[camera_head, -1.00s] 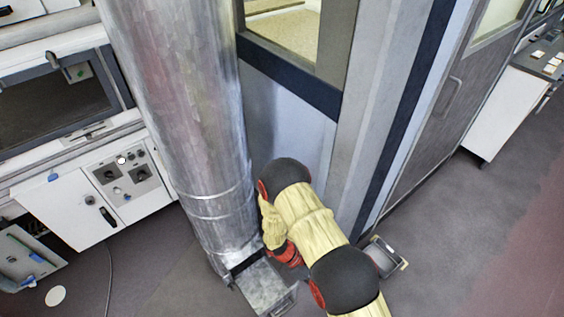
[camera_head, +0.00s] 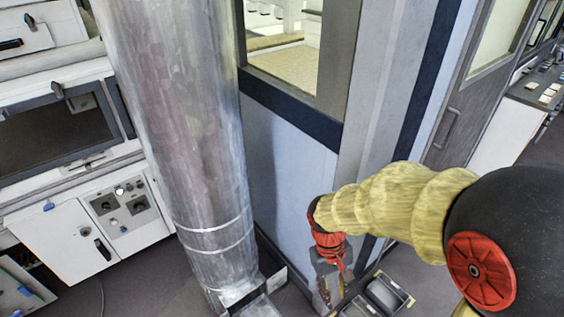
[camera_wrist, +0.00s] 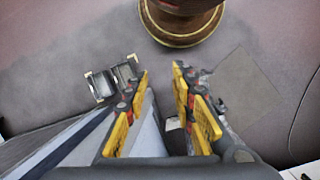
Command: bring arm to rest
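My gripper (camera_head: 331,287) hangs low in the head view, at the end of my arm, in front of the pale blue wall panel. In the wrist view my gripper (camera_wrist: 160,88) shows two yellow-padded fingers standing apart, with grey floor between them. It holds nothing that I can see. In the head view my arm reaches in from the right edge, with cream sleeves, dark joints and red caps.
A large metal duct (camera_head: 185,130) stands left of my gripper. A small open metal tray (camera_head: 385,295) lies on the floor close to its right. A white cabinet (camera_head: 65,235) stands at far left, and a grey door (camera_head: 470,105) is at right.

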